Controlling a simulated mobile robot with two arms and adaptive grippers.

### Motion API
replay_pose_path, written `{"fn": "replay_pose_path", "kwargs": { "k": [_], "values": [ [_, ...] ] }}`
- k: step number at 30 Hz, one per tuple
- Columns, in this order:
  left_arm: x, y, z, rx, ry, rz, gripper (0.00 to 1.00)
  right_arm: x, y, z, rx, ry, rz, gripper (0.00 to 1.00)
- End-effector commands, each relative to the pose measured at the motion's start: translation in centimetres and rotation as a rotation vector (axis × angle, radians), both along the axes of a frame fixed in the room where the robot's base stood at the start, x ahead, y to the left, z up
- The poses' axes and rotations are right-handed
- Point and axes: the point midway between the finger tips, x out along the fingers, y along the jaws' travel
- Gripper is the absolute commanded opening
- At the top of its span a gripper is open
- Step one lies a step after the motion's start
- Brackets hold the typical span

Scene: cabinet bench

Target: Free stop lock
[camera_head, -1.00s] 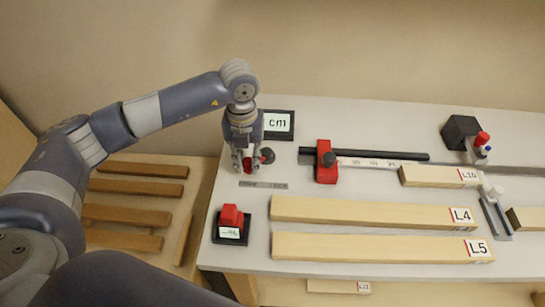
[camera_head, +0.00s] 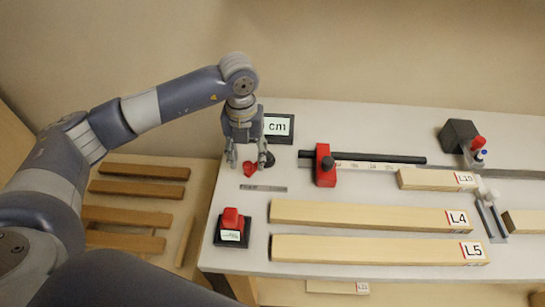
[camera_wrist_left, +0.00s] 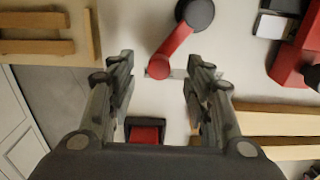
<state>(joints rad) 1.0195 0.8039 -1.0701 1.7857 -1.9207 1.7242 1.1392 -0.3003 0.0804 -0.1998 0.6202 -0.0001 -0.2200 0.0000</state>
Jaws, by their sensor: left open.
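A red lever (camera_head: 250,170) with a round black hub (camera_head: 266,160) lies on the bench's left end, behind a small grey label strip (camera_head: 263,188). My left gripper (camera_head: 246,163) is open just above the lever, fingers pointing down. In the left wrist view the lever (camera_wrist_left: 174,48) slants from the hub (camera_wrist_left: 195,14) to a rounded red end that shows between the open fingertips (camera_wrist_left: 159,68). The fingers look apart from it; their height above it is hard to judge. A red stop block (camera_head: 325,168) with a black knob sits on the dark rail. My right gripper is not in view.
A "cm" display (camera_head: 278,127) stands behind the gripper. A red button on a black base (camera_head: 231,232) stands in front. Boards L4 (camera_head: 360,215) and L5 (camera_head: 360,249) lie to the right, with a scale (camera_head: 365,166) along the rail.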

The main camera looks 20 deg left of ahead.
Motion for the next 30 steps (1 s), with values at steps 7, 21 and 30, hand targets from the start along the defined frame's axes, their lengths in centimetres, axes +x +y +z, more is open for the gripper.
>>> {"fn": "replay_pose_path", "kwargs": {
  "k": [7, 21, 30],
  "values": [
    [0.0, 0.0, 2.9, 0.001, 0.0, 0.0, 0.47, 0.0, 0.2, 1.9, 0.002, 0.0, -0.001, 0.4],
    [0.0, 0.0, 6.0, 0.001, 0.001, 0.0, 0.47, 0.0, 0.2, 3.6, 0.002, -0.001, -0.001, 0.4],
    [0.0, 0.0, 5.9, 0.001, 0.001, 0.0, 0.47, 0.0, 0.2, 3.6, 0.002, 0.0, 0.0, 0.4]
  ]
}}
